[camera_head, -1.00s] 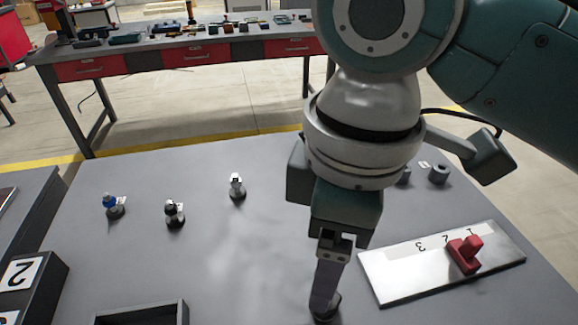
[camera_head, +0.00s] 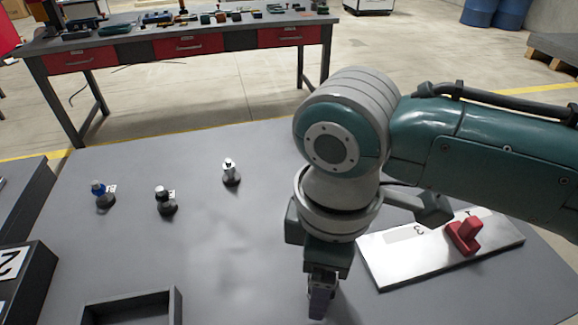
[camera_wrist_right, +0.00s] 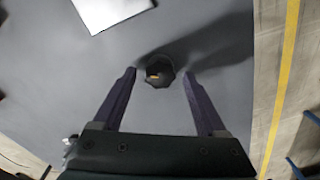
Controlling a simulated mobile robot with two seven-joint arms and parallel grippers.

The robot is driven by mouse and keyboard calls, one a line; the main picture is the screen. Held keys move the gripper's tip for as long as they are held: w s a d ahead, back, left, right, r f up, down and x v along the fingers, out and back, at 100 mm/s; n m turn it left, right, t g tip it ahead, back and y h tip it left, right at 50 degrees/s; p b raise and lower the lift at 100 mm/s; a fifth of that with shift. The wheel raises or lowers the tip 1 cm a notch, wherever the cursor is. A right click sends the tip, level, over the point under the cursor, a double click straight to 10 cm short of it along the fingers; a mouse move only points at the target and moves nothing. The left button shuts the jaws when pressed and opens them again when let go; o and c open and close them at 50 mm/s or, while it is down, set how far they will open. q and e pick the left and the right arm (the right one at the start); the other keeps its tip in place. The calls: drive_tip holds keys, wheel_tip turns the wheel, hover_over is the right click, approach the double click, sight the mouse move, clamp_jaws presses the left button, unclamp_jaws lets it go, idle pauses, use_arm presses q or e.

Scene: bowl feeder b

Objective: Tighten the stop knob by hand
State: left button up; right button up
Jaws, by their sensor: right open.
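My right gripper (camera_wrist_right: 159,76) is open, with one finger on each side of the knob and gaps between. I cannot tell how far the fingertips are above the table. In the head view the right gripper (camera_head: 320,308) points down near the bottom edge and hides the knob. My left gripper is in no view.
A pale plate (camera_head: 395,268) with printed numbers and a red lever piece (camera_head: 464,236) lies to the right. A dark open tray (camera_head: 135,304) is at the front left.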

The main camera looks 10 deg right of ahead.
clamp_jaws()
idle(0.5)
